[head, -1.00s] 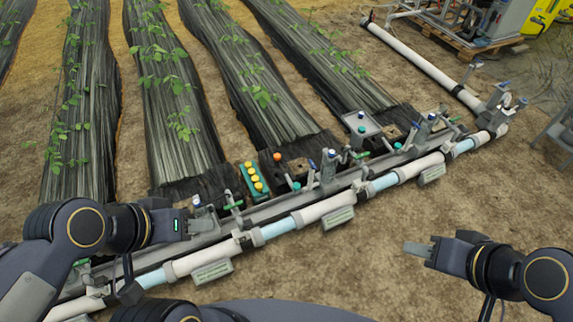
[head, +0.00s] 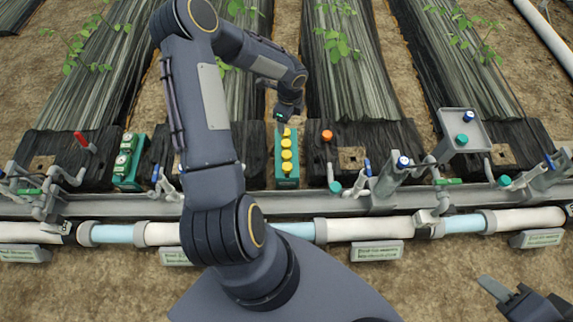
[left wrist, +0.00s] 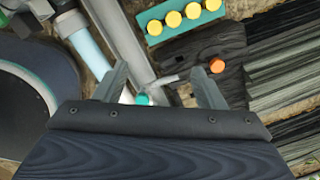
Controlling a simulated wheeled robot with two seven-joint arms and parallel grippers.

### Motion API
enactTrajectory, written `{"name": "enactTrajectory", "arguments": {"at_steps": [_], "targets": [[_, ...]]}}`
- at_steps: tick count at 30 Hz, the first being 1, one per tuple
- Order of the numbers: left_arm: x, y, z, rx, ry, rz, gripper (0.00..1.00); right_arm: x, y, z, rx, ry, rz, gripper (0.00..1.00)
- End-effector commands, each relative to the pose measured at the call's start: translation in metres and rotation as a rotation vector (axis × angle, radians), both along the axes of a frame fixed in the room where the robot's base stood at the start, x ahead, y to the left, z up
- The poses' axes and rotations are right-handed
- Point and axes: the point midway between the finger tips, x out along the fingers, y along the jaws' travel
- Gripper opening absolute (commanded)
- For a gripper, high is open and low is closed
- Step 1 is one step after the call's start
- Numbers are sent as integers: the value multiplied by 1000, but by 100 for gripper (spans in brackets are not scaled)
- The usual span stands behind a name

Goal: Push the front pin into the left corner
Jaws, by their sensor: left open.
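A grey square tray (head: 484,141) stands at the right of the head view. It holds a blue round pin (head: 468,117) toward the back and a teal round pin (head: 462,140) toward the front, both apart from its left side. My left gripper (head: 283,120) is well left of the tray, at the far end of a green block with yellow knobs. In the left wrist view my left gripper (left wrist: 160,72) is open with nothing between its fingers. My right gripper (head: 487,283) is at the bottom right, partly cut off; its opening is unclear.
The green block (head: 287,180) carries several yellow knobs; an orange knob (head: 327,135) is to its right.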

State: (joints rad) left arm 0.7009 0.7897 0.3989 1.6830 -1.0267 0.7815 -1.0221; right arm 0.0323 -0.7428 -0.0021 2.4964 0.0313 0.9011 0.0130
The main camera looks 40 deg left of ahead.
Motion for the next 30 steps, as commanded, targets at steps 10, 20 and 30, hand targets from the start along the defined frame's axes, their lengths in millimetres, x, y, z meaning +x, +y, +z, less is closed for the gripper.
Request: {"name": "enactTrajectory", "arguments": {"at_steps": [10, 20, 30], "targets": [[0, 5, -196, -63, 33, -266, 64, 0, 0, -73, 0, 0, 0, 36], [-1, 4, -239, -70, 35, -294, 64, 0, 0, -89, 0, 0, 0, 36], [-2, 4, -283, -69, 35, -293, 64, 0, 0, -108, 0, 0, 0, 36]]}}
